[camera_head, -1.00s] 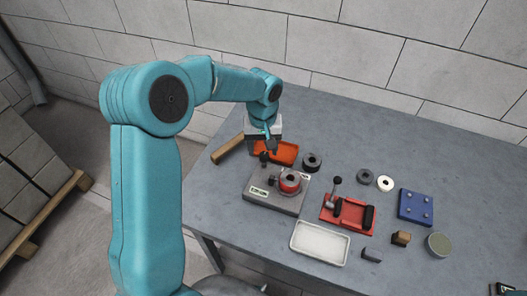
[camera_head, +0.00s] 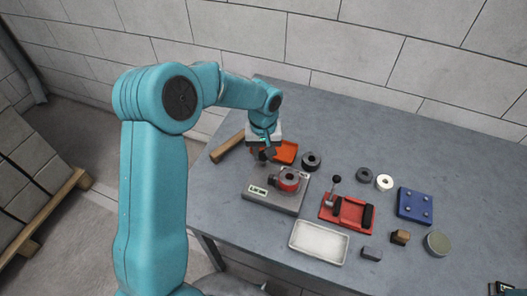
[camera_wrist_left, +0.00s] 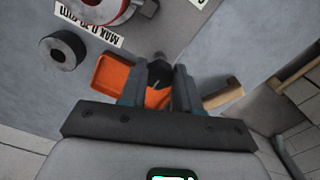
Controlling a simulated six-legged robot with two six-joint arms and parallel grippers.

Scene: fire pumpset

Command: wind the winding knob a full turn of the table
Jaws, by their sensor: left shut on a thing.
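The winding device is a grey block (camera_head: 259,195) with a label on its front edge and a red-and-grey round table (camera_head: 289,180) on top. My left gripper (camera_head: 261,157) is at the block's back left corner and covers the winding knob in the head view. In the left wrist view the dark knob (camera_wrist_left: 159,74) sits between the two fingers of my left gripper (camera_wrist_left: 159,84), which is shut on it. The table shows partly at the top of that view (camera_wrist_left: 100,8). My right gripper is not in view.
An orange tray (camera_head: 286,151) and a dark ring (camera_head: 311,161) lie behind the block, with a wooden piece (camera_head: 227,149) at left. A red fixture (camera_head: 347,212) with a lever and a white tray (camera_head: 319,243) lie right and front. The bench's back right is clear.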

